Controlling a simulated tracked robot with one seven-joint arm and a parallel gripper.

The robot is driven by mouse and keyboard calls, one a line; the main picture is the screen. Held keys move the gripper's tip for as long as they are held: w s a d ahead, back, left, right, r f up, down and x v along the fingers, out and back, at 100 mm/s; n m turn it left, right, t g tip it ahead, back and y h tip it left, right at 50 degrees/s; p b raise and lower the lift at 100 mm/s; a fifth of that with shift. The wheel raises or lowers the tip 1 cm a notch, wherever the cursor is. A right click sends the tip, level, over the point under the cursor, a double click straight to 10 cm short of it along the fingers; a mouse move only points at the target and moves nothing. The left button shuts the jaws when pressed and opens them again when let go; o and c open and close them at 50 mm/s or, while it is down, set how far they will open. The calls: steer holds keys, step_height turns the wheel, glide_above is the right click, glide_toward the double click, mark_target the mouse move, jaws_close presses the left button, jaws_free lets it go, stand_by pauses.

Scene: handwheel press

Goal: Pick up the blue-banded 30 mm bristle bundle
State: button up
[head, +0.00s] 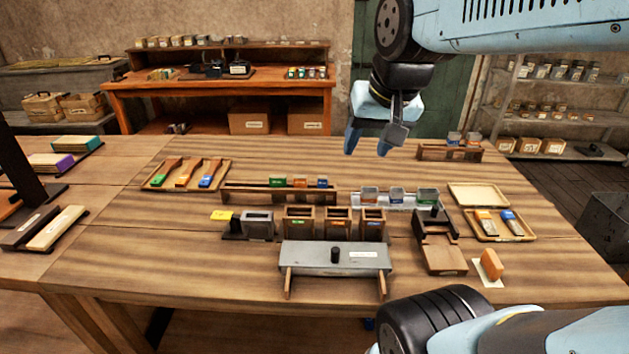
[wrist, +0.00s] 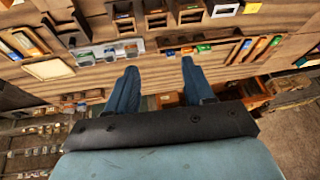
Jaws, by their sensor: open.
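A low wooden rack (head: 250,192) on the bench holds small green, orange and blue pieces in a row. The blue piece (head: 322,183) at its right end looks like the blue-banded bundle; its bristles are too small to make out. In the wrist view the rack appears turned around, with the blue piece (wrist: 170,52) at its left end. My gripper (head: 367,150) is open and empty, held above the back of the bench, behind and to the right of the rack. In the wrist view its two fingers (wrist: 160,68) are spread wide with nothing between them.
Glass containers (head: 397,194) stand right of the rack. Wooden boxes (head: 336,222) and a grey press plate (head: 335,258) stand in front. A brush tray (head: 150,183) lies left, another tray (head: 478,238) right. The bench behind the rack is clear.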

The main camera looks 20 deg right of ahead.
steer(key=w+d+f+m+g+y, duration=0.2)
steer(key=w+f+m, duration=0.1)
steer(key=w+m, duration=0.75)
steer(key=m+g+y, duration=0.2)
steer(key=m, duration=0.7)
glide_toward(325, 177)
steer(key=x, duration=0.9)
steer(key=shift+w+a+f, duration=0.1)
steer(key=shift+a+f, duration=0.1)
steer(key=shift+f, duration=0.15)
jaws_close()
